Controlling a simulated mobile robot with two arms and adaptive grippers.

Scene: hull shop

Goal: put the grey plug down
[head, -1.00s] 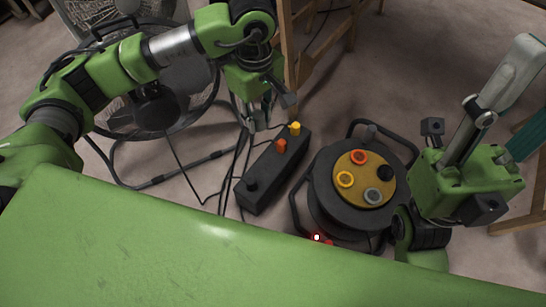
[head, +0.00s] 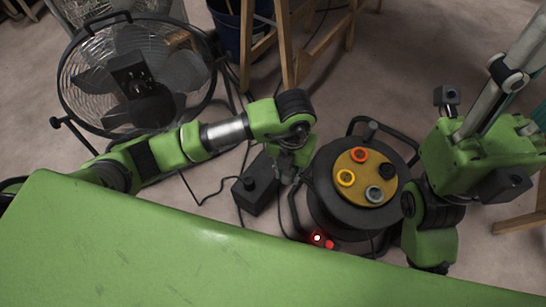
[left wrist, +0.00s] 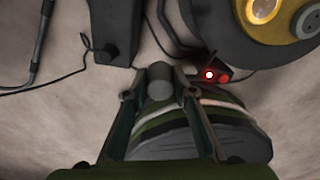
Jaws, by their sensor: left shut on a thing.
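The grey plug (left wrist: 159,82) is a short grey cylinder between the two fingertips of my left gripper (left wrist: 160,94) in the left wrist view. That gripper is shut on it. In the head view my left gripper (head: 286,172) points down between the black box and the cable reel. My own arm hides the plug there. I cannot tell whether the plug touches anything below. My right gripper (head: 490,145) is at the right, partly cut off by the frame, and its fingertips do not show clearly.
The black cable reel (head: 330,205) has orange, yellow, black and grey round parts on its tan face. A red light (head: 317,238) glows beside it. The black box (head: 258,196) is partly hidden by my arm. A fan (head: 135,75), wooden legs (head: 287,45) and loose cables stand around.

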